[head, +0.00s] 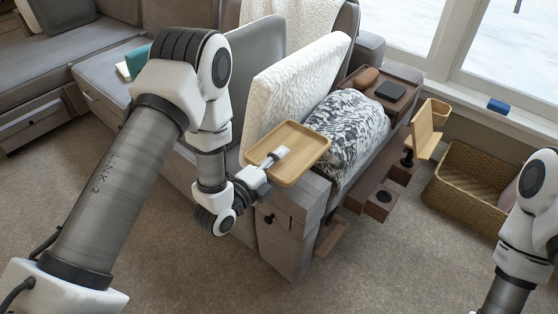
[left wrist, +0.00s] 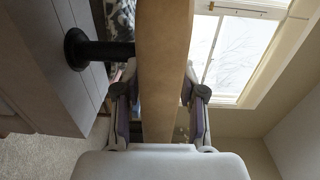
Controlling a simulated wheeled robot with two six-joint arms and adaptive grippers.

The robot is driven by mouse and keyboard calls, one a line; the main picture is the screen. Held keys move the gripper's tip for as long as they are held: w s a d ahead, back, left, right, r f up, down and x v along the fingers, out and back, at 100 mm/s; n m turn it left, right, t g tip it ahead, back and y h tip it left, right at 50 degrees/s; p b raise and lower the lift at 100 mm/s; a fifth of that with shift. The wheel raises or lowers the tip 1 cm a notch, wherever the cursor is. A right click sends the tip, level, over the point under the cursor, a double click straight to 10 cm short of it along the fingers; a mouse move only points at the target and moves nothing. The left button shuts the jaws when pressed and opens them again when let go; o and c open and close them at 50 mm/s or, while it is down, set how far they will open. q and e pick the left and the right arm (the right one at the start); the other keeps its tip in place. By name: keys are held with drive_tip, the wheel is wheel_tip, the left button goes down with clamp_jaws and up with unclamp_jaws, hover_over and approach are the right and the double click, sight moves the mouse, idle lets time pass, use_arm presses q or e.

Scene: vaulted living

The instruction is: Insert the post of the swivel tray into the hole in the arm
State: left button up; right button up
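The swivel tray (head: 287,165) is a light wooden tray with a raised rim, held above the front of the grey sofa arm (head: 290,205). My left gripper (head: 276,157) is shut on its near edge, with one finger over the top. In the left wrist view the tray (left wrist: 163,60) is edge-on between the fingers (left wrist: 160,90). Its black post (left wrist: 108,50) points toward the sofa arm (left wrist: 45,65) and meets a wider black ring (left wrist: 75,48) at that surface. How deep the post sits cannot be seen. The right gripper is out of view.
A wicker basket (head: 465,190) stands on the carpet. The front carpet is clear.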

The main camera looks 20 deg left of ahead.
use_arm(q)
drive_tip(key=shift+s, duration=0.1)
drive_tip(key=v, duration=1.2)
